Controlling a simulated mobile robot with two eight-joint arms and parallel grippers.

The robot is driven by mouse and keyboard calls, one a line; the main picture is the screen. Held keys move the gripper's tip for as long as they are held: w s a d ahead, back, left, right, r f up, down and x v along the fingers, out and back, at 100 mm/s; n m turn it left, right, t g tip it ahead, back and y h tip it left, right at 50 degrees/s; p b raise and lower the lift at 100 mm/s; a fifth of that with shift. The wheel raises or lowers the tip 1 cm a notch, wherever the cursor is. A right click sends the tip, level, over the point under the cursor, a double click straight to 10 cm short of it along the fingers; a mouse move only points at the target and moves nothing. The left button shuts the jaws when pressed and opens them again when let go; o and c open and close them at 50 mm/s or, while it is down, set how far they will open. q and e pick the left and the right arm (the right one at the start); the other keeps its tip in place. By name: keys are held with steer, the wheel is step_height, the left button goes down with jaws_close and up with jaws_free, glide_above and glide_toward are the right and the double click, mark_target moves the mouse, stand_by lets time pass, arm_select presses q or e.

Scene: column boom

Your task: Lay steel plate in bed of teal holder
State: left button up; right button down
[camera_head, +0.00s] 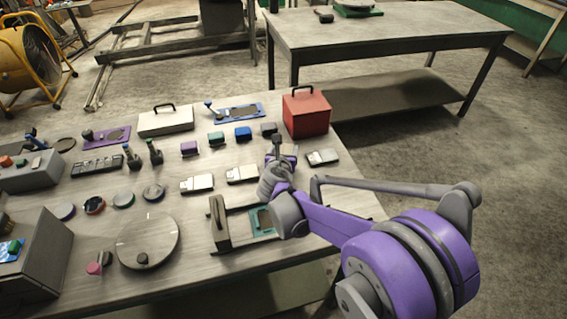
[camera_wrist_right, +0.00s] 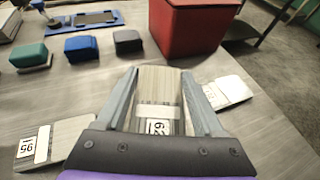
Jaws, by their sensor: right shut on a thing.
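My right gripper (camera_head: 279,150) is over the table in front of the red box. In the right wrist view the right gripper (camera_wrist_right: 160,80) is shut on a pale steel plate (camera_wrist_right: 158,88) with a white number label, held between its two fingers. The head view hardly shows this plate behind the gripper. The teal holder (camera_head: 262,221) lies near the table's front edge, partly hidden by my right arm, with a grey upright block at its left. The gripper is beyond the holder, away from it. My left gripper is not in view.
Labelled plates lie at the left (camera_head: 197,183), in the middle (camera_head: 241,174) and at the right (camera_head: 322,157). The red box (camera_head: 306,114) stands close behind the gripper. Small coloured blocks, a blue holder (camera_head: 235,112) and a round disc (camera_head: 148,242) are on the table.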

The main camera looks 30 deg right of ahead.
steer(key=shift+f, duration=2.35)
steer(key=shift+b, duration=0.3)
steer(key=shift+f, duration=0.2)
jaws_free()
steer(key=shift+r, duration=0.1)
steer(key=shift+r, duration=0.1)
steer(key=shift+s+a+r, duration=0.15)
steer(key=shift+a, duration=0.05)
steer(key=v, duration=1.1)
steer(key=shift+s+a+r+p, duration=0.15)
steer(key=shift+s+p, duration=0.15)
